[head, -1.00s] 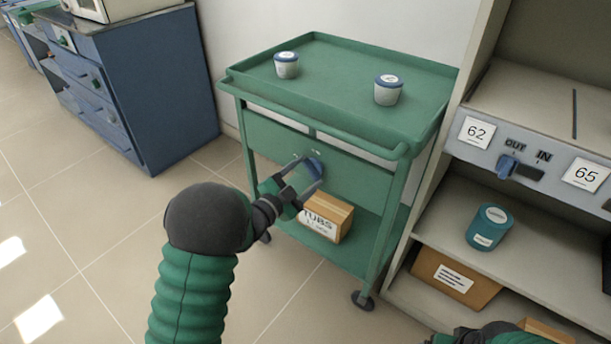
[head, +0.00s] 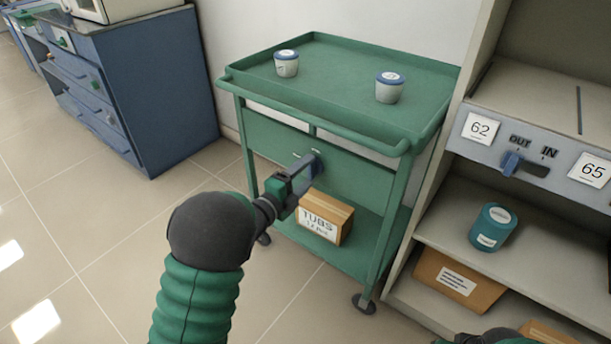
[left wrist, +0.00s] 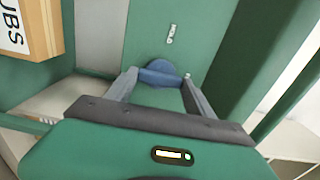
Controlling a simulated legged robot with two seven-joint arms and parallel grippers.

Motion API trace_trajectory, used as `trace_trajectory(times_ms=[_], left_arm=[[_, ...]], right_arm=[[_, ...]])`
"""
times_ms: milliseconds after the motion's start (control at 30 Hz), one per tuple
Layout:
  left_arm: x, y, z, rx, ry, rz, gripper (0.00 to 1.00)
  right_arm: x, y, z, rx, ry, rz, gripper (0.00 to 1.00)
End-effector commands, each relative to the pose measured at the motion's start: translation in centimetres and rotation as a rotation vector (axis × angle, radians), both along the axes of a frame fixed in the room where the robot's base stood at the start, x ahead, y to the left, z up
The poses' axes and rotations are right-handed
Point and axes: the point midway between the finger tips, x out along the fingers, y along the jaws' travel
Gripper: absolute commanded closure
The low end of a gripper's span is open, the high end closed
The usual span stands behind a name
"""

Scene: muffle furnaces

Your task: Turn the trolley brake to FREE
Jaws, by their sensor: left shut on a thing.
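The green trolley (head: 345,172) stands against the wall, with a blue brake knob (head: 317,167) on its front panel. My left gripper (head: 308,173) is shut on the knob, coming from the front left. In the left wrist view the blue knob (left wrist: 160,74) sits between the two grey fingertips, and small pale markings show on the panel beside it.
Two lidded tubs (head: 287,64) (head: 389,87) stand on the trolley top. A box marked TUBS (head: 325,216) sits on its lower shelf, just below my gripper. A shelf unit (head: 450,232) with an OUT/IN slider stands close on the right. The floor at left is clear.

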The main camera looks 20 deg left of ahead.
Motion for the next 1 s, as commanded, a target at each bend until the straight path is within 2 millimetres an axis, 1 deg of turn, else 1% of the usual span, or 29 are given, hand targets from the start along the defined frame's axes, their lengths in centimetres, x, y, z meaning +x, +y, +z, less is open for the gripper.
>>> trace_trajectory(times_ms=[33, 200, 633, 667, 800, 1000], left_arm=[[-0.19, -0.23, -0.64, 0.013, 0.009, -0.005, 0.79], [-0.2, -0.25, -0.69, 0.042, 0.001, -0.005, 0.79], [-0.21, -0.3, -0.8, 0.049, 0.0, -0.006, 0.79], [-0.22, -0.31, -0.81, 0.049, 0.001, -0.007, 0.34], [-0.18, -0.26, -0.64, 0.048, -0.003, -0.005, 0.16], [-0.11, -0.15, -0.36, 0.047, -0.009, -0.003, 0.16]], right_arm=[[0.0, 0.0, -0.14, 0.0, 0.0, 0.0, 0.17], [0.0, 0.0, -0.22, 0.0, 0.0, 0.0, 0.17], [0.0, 0.0, -0.23, 0.0, 0.0, 0.0, 0.17], [0.0, 0.0, -0.24, 0.0, 0.0, 0.0, 0.17], [0.0, 0.0, -0.23, 0.0, 0.0, 0.0, 0.17], [-0.01, 0.0, -0.2, 0.0, 0.0, 0.0, 0.17]])
